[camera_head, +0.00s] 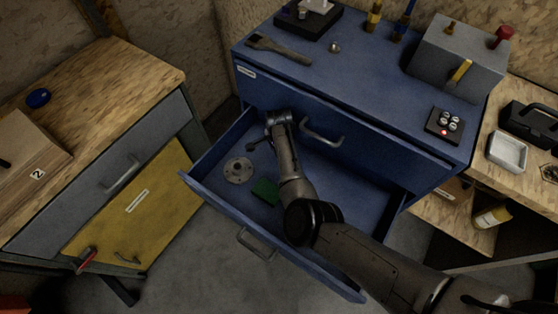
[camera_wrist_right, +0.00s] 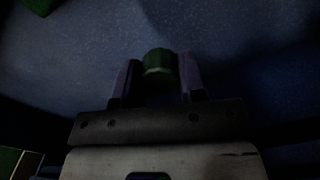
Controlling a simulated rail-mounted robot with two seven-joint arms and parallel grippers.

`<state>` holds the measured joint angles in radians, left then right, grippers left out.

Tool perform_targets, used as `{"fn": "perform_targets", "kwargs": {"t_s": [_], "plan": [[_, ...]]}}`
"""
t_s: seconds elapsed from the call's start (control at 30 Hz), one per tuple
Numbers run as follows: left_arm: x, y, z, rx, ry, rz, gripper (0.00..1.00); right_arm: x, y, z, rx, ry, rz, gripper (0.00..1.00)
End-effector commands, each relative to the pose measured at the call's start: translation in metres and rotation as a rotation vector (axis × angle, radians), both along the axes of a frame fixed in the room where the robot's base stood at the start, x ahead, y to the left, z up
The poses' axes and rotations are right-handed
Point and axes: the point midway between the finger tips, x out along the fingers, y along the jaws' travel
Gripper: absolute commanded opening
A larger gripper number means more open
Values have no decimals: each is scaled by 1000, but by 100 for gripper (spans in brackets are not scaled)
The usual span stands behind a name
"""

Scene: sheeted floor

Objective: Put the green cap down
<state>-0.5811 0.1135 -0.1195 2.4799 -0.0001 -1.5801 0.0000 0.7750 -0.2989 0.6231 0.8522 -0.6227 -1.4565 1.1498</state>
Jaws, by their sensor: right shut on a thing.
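The green cap (camera_wrist_right: 158,60) shows in the right wrist view, held between the two fingers of my right gripper (camera_wrist_right: 160,68), which is shut on it. Below it is the dark blue bottom of the open drawer (camera_head: 222,207); I cannot tell whether the cap touches it. In the head view my right arm reaches into this drawer from the lower right, with the hand near its back. The cap cannot be made out there. My left gripper is not in view.
In the drawer lie a grey round flange (camera_head: 238,170) and a green block (camera_head: 265,191). Bare drawer floor shows right of my arm.

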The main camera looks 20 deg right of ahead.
Motion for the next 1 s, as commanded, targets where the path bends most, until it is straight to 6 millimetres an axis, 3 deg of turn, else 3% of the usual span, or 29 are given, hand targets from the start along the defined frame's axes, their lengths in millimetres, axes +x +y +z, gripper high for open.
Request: {"fn": "perform_targets", "kwargs": {"t_s": [0.33, 0.6, 1.0], "plan": [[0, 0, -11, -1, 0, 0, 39, 0, -1, -20, -1, 0, -1, 5], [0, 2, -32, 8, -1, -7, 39, 0, 0, -54, 0, 0, 0, 5], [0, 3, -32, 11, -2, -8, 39, 1, 0, -57, -1, -1, 0, 5]]}}
